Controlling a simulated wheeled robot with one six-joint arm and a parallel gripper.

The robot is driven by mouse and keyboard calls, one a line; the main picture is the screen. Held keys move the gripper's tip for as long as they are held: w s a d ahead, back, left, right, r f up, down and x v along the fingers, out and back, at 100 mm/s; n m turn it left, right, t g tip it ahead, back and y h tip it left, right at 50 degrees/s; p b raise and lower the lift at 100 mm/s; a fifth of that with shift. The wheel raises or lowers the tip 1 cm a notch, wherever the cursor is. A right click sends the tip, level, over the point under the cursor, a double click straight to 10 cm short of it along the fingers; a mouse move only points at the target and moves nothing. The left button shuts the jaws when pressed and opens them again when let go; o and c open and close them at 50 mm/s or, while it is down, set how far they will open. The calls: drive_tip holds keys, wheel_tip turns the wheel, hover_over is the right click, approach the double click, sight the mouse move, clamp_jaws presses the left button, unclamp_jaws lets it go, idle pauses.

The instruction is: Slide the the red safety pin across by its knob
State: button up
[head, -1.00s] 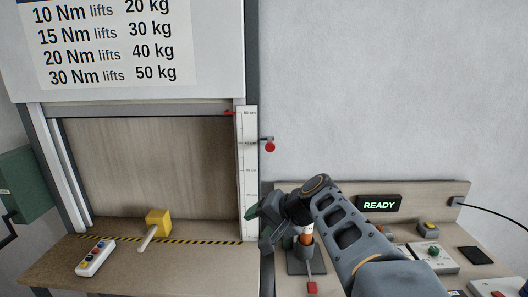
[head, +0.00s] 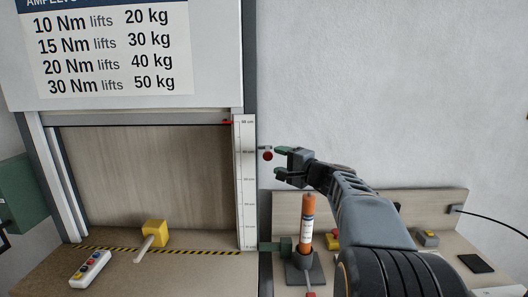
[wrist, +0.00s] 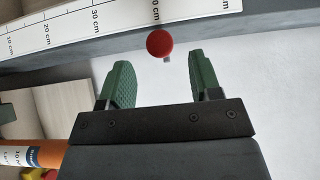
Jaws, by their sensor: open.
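The red knob of the safety pin (head: 267,156) sits beside the right post of the shutter frame, near the upper part of the scale. In the wrist view the round red knob (wrist: 160,43) lies just beyond the fingertips, centred between them. A short grey piece of the pin shows beside the knob; the rest of the pin is hidden. My gripper (head: 279,161) is open and empty, just to the right of the knob, with its green fingers pointing at it. In the wrist view the fingers of my gripper (wrist: 160,78) stand wide apart and appear clear of the knob.
An orange cylinder (head: 307,215) stands upright in a dark holder below my arm. The white scale (head: 245,190) runs up the frame post. A yellow block with a pale handle (head: 155,234) and a button box (head: 90,269) sit at left. The wall behind is clear.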

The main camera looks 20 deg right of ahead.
sight(270, 157)
drive_tip(key=p+x, duration=0.2)
drive_tip(key=x, duration=0.5)
drive_tip(key=shift+w, duration=0.15)
clamp_jaws()
idle(0.4)
